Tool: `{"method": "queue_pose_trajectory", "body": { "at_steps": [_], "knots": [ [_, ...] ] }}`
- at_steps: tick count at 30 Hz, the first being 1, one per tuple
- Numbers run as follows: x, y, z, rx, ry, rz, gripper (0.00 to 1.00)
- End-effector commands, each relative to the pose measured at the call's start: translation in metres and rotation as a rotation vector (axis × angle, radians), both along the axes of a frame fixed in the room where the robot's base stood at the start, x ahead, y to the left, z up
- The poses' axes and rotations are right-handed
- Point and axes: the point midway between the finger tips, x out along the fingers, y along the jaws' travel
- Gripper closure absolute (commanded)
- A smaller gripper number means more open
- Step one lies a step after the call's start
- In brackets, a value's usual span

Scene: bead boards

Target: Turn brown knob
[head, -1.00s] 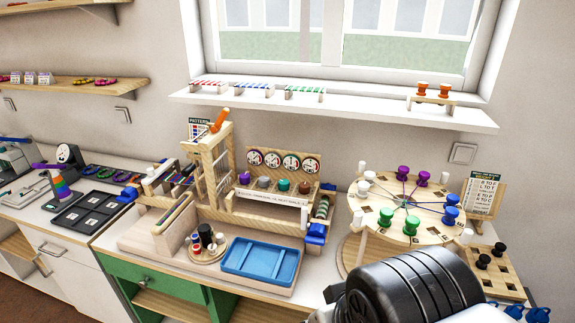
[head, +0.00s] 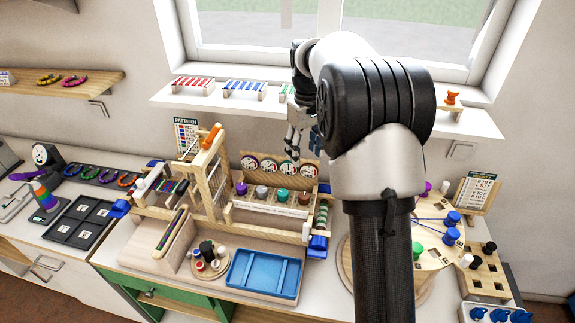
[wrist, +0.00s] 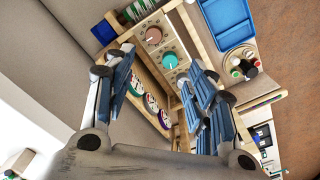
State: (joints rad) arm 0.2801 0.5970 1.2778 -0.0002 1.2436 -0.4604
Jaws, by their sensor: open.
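The brown knob (head: 304,199) is the rightmost in a row of knobs on the wooden bead frame, beside the teal knob (head: 282,196). In the wrist view the brown knob (wrist: 153,36) shows on a pale panel, with the teal knob (wrist: 169,61) near it. My gripper (head: 292,152) hangs above the row, in front of the round dials (head: 267,168). The wrist view shows my gripper (wrist: 161,60) open, with blue-padded fingers spread and both knobs seen between them. It touches neither knob.
A blue tray (head: 262,273) and a round wooden dish with small cylinders (head: 210,265) lie in front. Blue clamps (head: 317,246) stand at the frame's right end. The round peg board (head: 440,245) is partly hidden behind my arm. A window shelf (head: 200,100) runs behind.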

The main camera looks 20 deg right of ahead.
Motion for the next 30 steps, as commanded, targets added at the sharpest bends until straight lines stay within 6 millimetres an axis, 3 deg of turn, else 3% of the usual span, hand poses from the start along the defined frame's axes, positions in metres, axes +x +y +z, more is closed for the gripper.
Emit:
{"method": "queue_pose_trajectory", "body": {
  "at_steps": [3, 11, 24, 30],
  "knots": [
    [0.010, -0.011, -0.009, 0.006, 0.018, 0.008, 0.49],
    [0.012, -0.014, -0.038, 0.008, 0.027, 0.012, 0.49],
    [0.012, -0.013, -0.134, 0.007, 0.026, 0.011, 0.49],
    [0.012, -0.014, -0.168, 0.007, 0.025, 0.011, 0.49]
  ]
}}
